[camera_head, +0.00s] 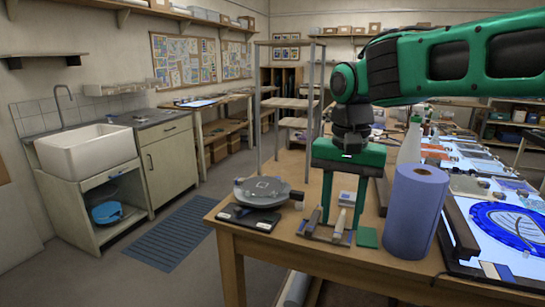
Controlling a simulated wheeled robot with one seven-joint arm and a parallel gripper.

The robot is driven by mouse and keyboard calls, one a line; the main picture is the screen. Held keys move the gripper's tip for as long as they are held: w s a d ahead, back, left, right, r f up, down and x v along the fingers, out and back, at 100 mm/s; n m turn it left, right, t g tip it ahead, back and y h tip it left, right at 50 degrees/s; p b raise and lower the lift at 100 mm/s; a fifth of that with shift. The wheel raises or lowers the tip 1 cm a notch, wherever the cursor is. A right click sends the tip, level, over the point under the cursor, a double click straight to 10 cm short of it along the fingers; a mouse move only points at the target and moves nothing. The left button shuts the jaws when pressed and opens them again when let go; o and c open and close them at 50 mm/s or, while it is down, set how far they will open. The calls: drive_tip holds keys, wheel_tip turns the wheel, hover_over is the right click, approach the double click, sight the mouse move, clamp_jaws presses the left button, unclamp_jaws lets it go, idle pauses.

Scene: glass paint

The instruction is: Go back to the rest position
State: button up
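My green gripper (342,204) points down over the wooden table (225,222), above a small rack of tools (325,233). Its two fingers are spread apart, with no object visibly clamped between them. A pale-topped tool (347,198) shows between or behind the fingers; I cannot tell which. My green arm reaches in from the upper right. The picture does not show clearly how far the fingertips are from the tools.
A blue paper roll (415,213) and a white bottle (411,143) stand close to the gripper's right. A round grey turntable (268,191) and a dark flat scale (248,217) are at left. A blue glass piece (512,224) lies at right.

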drive_tip(key=s+d+f+m, duration=0.1)
drive_tip(key=s+d+f, duration=0.2)
drive_tip(key=d, duration=0.6)
drive_tip(key=s+d+f, duration=0.3)
drive_tip(key=s+d, duration=0.1)
drive_tip(key=d, duration=0.5)
drive_tip(key=s+d+f, duration=0.3)
drive_tip(key=s+d, duration=0.1)
drive_tip(key=s, duration=0.2)
drive_tip(key=s+d+f, duration=0.4)
drive_tip(key=s, duration=0.3)
drive_tip(key=shift+d+m, duration=0.35)
drive_tip(key=shift+m, duration=0.05)
drive_tip(key=shift+f, duration=0.1)
